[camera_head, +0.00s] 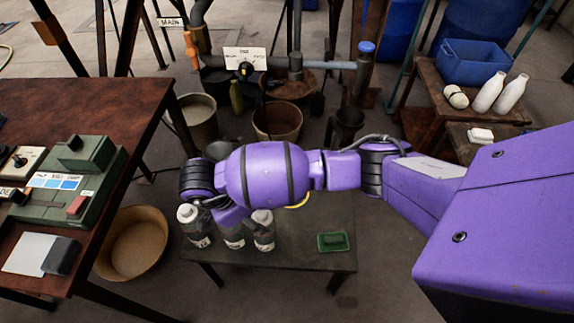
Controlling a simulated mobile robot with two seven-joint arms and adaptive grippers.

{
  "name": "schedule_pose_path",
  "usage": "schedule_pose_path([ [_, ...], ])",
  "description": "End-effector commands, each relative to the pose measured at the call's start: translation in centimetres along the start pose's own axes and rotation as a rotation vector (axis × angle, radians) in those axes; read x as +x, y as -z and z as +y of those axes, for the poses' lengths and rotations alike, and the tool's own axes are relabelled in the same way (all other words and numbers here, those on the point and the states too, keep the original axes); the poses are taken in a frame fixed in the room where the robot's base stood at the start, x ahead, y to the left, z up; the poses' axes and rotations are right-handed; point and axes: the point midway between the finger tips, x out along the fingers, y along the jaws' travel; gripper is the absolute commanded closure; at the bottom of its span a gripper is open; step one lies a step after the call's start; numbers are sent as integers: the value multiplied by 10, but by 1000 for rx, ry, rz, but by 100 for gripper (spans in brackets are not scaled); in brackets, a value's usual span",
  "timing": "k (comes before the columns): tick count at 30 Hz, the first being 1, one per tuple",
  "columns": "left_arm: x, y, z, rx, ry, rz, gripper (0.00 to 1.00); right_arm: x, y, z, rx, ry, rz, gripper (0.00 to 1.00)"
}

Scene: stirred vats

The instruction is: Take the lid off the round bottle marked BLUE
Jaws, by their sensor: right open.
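Three round bottles with pale grey lids stand on the low dark table (290,258): the left bottle (190,218), the middle bottle (233,238) and the right bottle (264,232). Their labels are too small to read, so I cannot tell which is marked BLUE. My purple right arm reaches in from the right and covers parts of the bottles. My right gripper (214,204) is open, close to the tops of the left and middle bottles. Its fingertips are partly hidden, and I cannot tell whether they touch a lid. My left gripper is out of view.
A green tray (333,242) lies on the low table's right part. A brown table (110,105) with a green device (85,165) stands at left. A tan basin (135,242) is on the floor between the tables. Buckets and pipes stand behind; a blue crate (474,62) is at upper right.

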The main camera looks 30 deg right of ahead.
Motion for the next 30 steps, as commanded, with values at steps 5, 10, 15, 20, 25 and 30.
schedule_pose_path([
  [5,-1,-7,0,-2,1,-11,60,11,-1,-3,0,6,-3,41],
  [10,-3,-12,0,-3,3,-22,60,11,-1,-3,0,7,-4,41],
  [15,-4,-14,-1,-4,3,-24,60,11,-1,-3,1,7,-4,60],
  [20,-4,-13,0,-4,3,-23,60,11,-1,-3,1,7,-4,74],
  [25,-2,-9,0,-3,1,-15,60,10,-1,-3,1,7,-4,74],
  [30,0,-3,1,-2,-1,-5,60,8,0,-4,1,8,-4,75],
])
